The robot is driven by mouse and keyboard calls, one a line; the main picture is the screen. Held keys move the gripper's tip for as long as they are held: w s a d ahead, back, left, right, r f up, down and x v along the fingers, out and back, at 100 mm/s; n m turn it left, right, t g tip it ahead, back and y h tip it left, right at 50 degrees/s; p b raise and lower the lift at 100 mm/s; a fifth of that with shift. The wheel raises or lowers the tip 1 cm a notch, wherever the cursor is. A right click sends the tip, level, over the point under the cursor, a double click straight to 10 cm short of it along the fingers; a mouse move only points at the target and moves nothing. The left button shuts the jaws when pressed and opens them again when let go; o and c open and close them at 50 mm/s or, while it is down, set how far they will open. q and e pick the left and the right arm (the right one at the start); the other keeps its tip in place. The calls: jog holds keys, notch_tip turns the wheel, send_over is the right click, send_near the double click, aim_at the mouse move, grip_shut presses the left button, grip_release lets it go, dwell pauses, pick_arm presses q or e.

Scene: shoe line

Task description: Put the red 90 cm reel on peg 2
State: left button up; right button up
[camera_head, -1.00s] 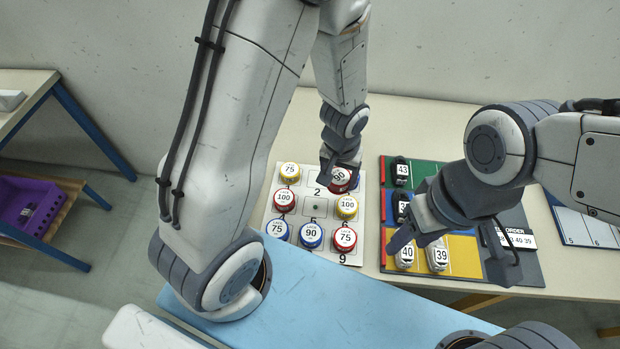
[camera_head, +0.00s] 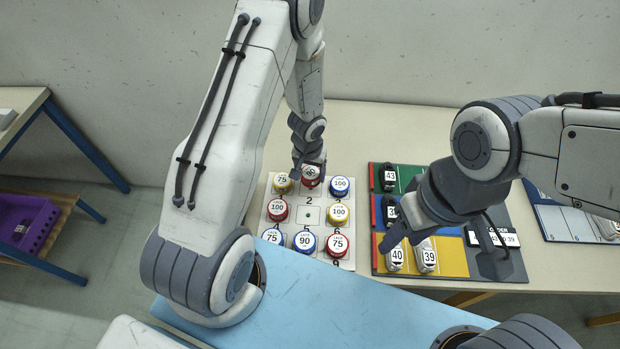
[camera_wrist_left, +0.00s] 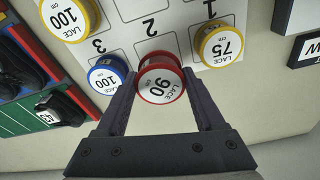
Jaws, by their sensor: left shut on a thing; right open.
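The red 90 cm reel (camera_wrist_left: 161,82) is between the fingers of my left gripper (camera_wrist_left: 160,100), its label facing the left wrist camera. In the head view the reel (camera_head: 311,174) and my left gripper (camera_head: 309,160) are at the back middle of the white peg board (camera_head: 310,217), just behind the printed 2. The reel hides peg 2. It sits between the yellow 75 reel (camera_head: 282,183) and the blue 100 reel (camera_head: 340,186). I cannot tell whether it touches the board. My right gripper (camera_head: 443,250) is open and empty over the shoe board.
Several other reels fill the board, including a red 100 (camera_head: 278,208) and a yellow 100 (camera_head: 338,214); the centre spot is bare. The shoe board (camera_head: 450,262) with numbered shoes stands to the right. A purple crate (camera_head: 28,222) is at far left.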

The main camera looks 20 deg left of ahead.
aim_at(311, 182)
pick_arm(q)
jog(key=shift+f+b, duration=1.25)
jog(key=shift+f, duration=0.45)
jog(key=shift+f+b, duration=0.65)
jog(key=o, duration=1.4)
jog(key=shift+r, duration=0.1)
jog(key=shift+c, duration=0.2)
